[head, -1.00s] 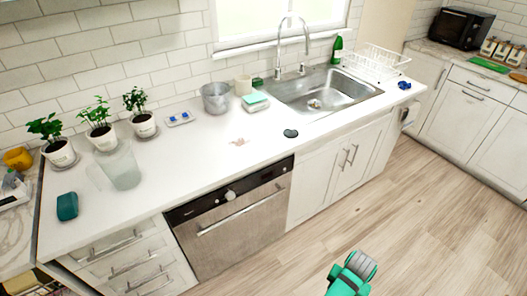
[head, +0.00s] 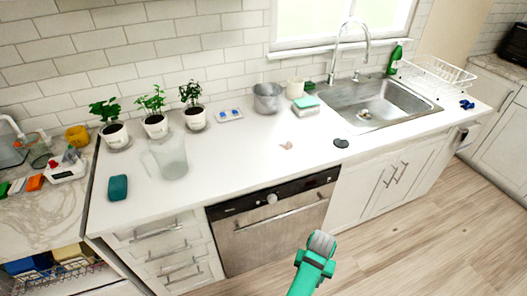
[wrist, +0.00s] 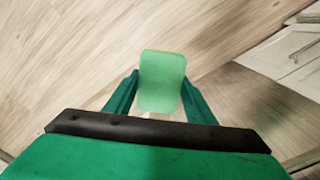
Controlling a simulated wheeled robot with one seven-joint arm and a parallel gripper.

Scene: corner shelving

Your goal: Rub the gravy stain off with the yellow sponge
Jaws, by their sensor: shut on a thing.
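A small pinkish-brown stain (head: 287,146) lies on the white counter above the dishwasher. My gripper (head: 318,255) is in front of the counter, over the floor side, apart from the stain. In the wrist view my gripper (wrist: 157,100) is shut on a pale green block (wrist: 162,80) with rounded corners. In the head view only a greyish end of the held thing (head: 322,242) shows. I cannot tell a yellow sponge in my gripper; a yellow block (head: 67,254) sits in the rack at the lower left.
A dark flat piece (head: 341,143) lies right of the stain. A clear jug (head: 168,158), teal block (head: 118,187), metal pot (head: 267,98) and green-topped stack (head: 306,106) stand around it. The sink (head: 375,100) is at the right. Counter around the stain is clear.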

